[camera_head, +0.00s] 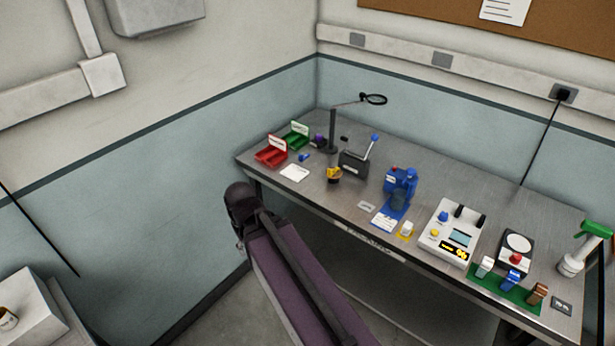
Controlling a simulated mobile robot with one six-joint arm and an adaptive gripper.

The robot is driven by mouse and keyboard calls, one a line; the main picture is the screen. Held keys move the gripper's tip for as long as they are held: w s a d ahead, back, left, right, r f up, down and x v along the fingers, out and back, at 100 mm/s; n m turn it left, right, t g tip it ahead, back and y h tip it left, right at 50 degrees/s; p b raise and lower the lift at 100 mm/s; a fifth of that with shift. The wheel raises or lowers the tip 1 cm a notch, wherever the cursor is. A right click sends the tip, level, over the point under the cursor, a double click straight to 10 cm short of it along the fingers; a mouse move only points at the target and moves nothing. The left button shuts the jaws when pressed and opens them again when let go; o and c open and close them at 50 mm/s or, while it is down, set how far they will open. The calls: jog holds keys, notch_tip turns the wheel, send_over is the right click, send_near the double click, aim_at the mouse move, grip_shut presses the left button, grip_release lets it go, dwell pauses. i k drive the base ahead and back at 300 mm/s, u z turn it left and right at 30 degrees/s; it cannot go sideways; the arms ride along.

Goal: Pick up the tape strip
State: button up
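I cannot pick out the tape strip for sure at this size. A small pale grey flat piece (366,206) lies on the bench left of the blue device and could be it. A white card with print (384,221) lies in front of the blue device (398,190), beside a small yellow-edged white item (406,230). My arm rises from the bottom of the picture to a dark rounded joint left of the bench's front edge. My gripper's fingers do not show, and nothing visible is held.
The metal bench (335,200) stands against two walls. Red (271,157) and green (297,138) bins, a magnifier stand (333,130) and a lever press (354,163) are at its left. A white tester (450,235), a green mat (485,284) and a spray bottle (580,252) are at its right.

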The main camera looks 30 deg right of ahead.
aim_at(331, 172)
jog(key=u, duration=0.25)
jog(key=k, duration=0.95)
jog(key=z, duration=1.35)
jog(key=i, duration=1.05)
jog(key=u, duration=0.1)
